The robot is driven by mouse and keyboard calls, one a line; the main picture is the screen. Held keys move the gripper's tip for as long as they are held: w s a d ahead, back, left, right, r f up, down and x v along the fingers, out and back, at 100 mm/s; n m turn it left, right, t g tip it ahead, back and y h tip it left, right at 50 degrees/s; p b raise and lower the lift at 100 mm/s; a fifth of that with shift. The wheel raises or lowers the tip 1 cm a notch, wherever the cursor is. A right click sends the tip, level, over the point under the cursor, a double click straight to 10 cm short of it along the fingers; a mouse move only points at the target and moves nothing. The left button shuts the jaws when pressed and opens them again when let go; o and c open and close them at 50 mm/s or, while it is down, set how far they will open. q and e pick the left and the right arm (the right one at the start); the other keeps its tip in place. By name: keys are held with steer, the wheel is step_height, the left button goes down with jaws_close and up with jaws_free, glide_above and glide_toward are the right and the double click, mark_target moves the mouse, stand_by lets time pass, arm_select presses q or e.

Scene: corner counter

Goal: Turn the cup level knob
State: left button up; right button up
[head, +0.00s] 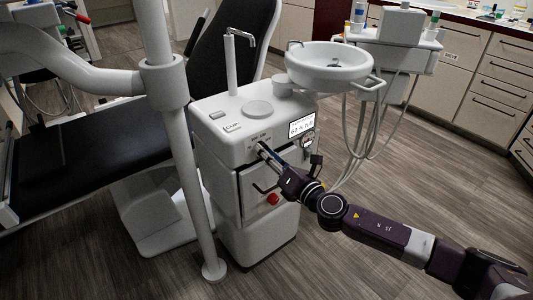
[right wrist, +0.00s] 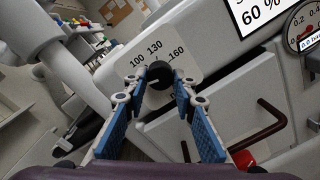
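The cup level knob (right wrist: 160,76) is a small black round knob with a white pointer mark, below a printed scale of 100, 130 and 160, in the right wrist view. It sits on the front of the white dental unit (head: 228,150). My right gripper (head: 263,150) reaches the unit's front from the right. In the right wrist view its blue-padded fingers (right wrist: 161,88) are apart, with the tips on either side of the knob; contact cannot be told. In the head view the gripper largely hides the knob. My left gripper is not in view.
A lit display (head: 302,124) and a round gauge (head: 307,141) are right of the knob. A drawer with a dark handle (right wrist: 258,128) and a red button (head: 272,199) lie below. A white post (head: 185,160) stands left. A basin (head: 329,66) is above right.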

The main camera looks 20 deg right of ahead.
jaws_close()
steer(key=shift+m, duration=0.3)
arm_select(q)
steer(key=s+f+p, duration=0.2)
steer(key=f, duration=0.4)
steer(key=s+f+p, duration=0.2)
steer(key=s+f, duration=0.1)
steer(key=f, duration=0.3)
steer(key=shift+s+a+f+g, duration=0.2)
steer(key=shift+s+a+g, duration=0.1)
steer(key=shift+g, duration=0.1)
arm_select(e)
steer(key=shift+r+m, duration=0.1)
steer(key=shift+m, duration=4.5)
steer(key=o, duration=0.7)
jaws_free()
steer(key=shift+c, duration=0.2)
